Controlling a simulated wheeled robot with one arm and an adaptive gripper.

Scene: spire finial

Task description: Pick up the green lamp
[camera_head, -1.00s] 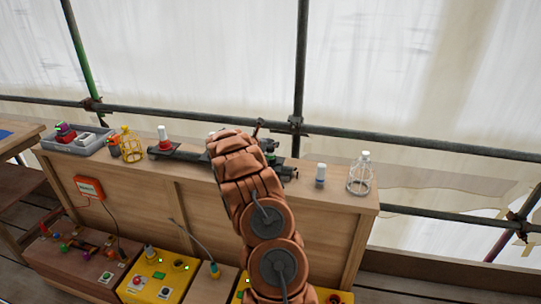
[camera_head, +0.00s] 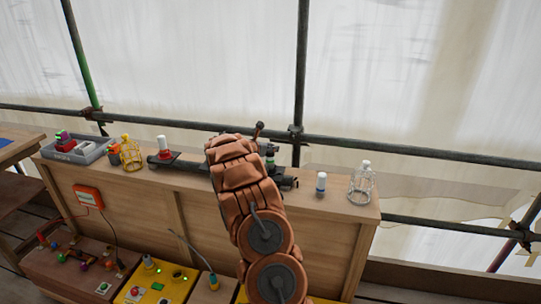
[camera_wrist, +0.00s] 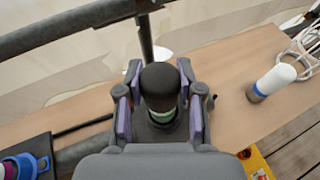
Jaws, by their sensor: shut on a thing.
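The green lamp (camera_wrist: 160,80) shows in the wrist view as a dark rounded cap with a pale green band below it. It stands upright in a dark fitting, between the two purple-lined fingers of my gripper (camera_wrist: 161,95). The gripper is shut on it, with one finger on each side. In the head view my arm hides most of the gripper and lamp; only dark parts with a bit of green (camera_head: 268,151) show past the arm. I cannot tell whether the lamp is clear of its fitting.
A white lamp with a blue band (camera_wrist: 272,82) stands to the right on the bench (camera_head: 330,205). A white wire cage (camera_head: 362,184) is near the right end. A red-based white lamp (camera_head: 164,147), yellow cage (camera_head: 130,152) and grey tray (camera_head: 90,149) stand left. A scaffold rail (camera_head: 400,149) runs behind.

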